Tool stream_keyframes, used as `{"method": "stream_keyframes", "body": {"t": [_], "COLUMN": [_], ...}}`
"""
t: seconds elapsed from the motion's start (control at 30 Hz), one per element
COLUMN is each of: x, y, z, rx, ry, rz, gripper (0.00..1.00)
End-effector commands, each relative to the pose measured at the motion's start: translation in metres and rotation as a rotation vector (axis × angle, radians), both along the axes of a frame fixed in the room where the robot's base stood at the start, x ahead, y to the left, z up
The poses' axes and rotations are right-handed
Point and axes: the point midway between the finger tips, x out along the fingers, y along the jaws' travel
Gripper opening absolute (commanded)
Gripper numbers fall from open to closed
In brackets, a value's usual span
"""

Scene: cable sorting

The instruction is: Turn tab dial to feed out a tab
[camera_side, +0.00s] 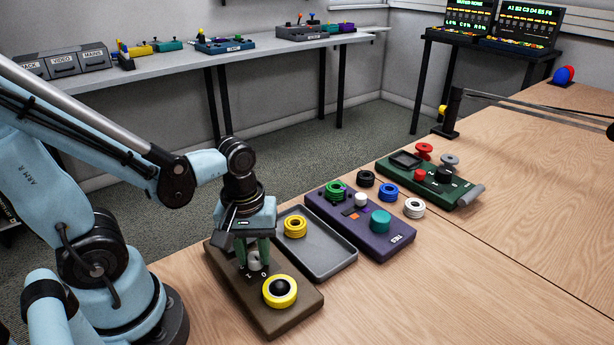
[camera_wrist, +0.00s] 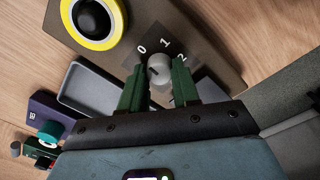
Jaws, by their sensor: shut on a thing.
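A brown box (camera_side: 232,292) at the front carries a small grey knob (camera_side: 254,262) with the marks 0, 1 and 2 beside it. My gripper (camera_side: 257,254) reaches down onto this box and is shut on the grey knob. In the wrist view, the green fingers of my gripper (camera_wrist: 158,78) stand either side of the knob (camera_wrist: 158,66). A black dome in a yellow ring (camera_side: 280,291) sits on the same box. A purple box (camera_side: 390,245) marked TIES bears a teal dial (camera_side: 380,220), a white knob (camera_side: 361,199) and a green coil (camera_side: 336,190). Which dial is the tab dial I cannot tell.
A grey tray (camera_side: 334,263) with a yellow coil (camera_side: 295,226) lies between the brown and purple boxes. Black, blue and white coils (camera_side: 414,208) lie beyond. A green device (camera_side: 453,191) with red and grey knobs stands farther back. The table's right front is clear.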

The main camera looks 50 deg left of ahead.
Motion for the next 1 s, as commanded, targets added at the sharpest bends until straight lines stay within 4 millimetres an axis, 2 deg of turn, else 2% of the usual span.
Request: {"method": "stream_keyframes", "body": {"t": [0.7, 1.0], "x": [0.0015, 0.0017], "y": [-0.0004, -0.0007], "z": [0.0003, 0.0003], "rx": [-0.001, -0.001], "ry": [0.001, 0.001], "rz": [-0.620, -0.836], "gripper": [0.00, 0.00]}}
